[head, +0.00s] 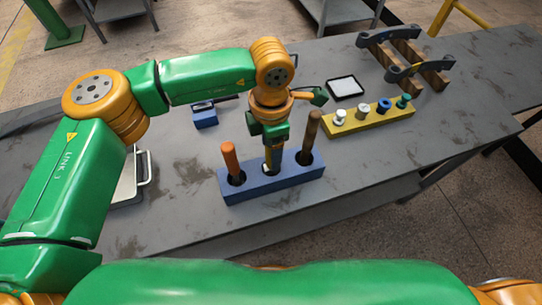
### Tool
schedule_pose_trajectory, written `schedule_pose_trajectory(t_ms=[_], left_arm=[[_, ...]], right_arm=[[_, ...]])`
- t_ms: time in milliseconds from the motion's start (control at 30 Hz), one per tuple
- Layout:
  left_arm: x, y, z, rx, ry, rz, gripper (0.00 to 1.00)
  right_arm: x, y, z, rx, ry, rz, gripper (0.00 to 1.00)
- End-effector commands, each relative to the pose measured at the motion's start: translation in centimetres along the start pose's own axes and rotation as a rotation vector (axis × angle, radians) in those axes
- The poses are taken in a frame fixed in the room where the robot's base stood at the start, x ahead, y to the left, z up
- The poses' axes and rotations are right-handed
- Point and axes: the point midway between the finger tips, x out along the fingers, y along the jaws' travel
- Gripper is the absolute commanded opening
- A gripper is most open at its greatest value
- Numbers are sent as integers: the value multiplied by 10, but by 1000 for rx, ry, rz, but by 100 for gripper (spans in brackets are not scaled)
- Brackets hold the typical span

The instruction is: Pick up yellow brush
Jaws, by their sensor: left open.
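A blue block (283,187) with three holes stands on the grey table, near its front edge. The yellow brush (268,160) stands upright in the middle hole; only a short yellow length shows, and its upper part is hidden by my gripper. An orange handle (230,160) stands in the left hole and a brown handle (311,135) leans a little in the right hole. My left gripper (272,146) points down at the yellow brush, over the middle hole, with its jaws open. I cannot tell whether they touch the brush. My right gripper is not in view.
A yellow rack (368,121) with several small pieces stands to the right. A white-topped black tray (345,87) and dark-handled wooden pieces (405,60) lie farther back. A small blue item (205,117) and a metal tray (131,182) are left.

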Motion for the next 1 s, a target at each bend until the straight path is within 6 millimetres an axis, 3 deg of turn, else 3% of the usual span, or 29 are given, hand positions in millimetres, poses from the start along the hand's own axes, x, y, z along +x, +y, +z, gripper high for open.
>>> schedule_pose_trajectory(t_ms=[100, 300, 367, 1000], left_arm=[[0, 0, 0, 0, 0, 0, 68], [0, 0, 0, 0, 0, 1, 14], [0, 0, 0, 0, 0, 1, 0], [0, 0, 0, 0, 0, 1, 0]], right_arm=[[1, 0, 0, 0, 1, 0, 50], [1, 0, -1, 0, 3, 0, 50], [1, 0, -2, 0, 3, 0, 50], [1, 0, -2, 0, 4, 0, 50]])
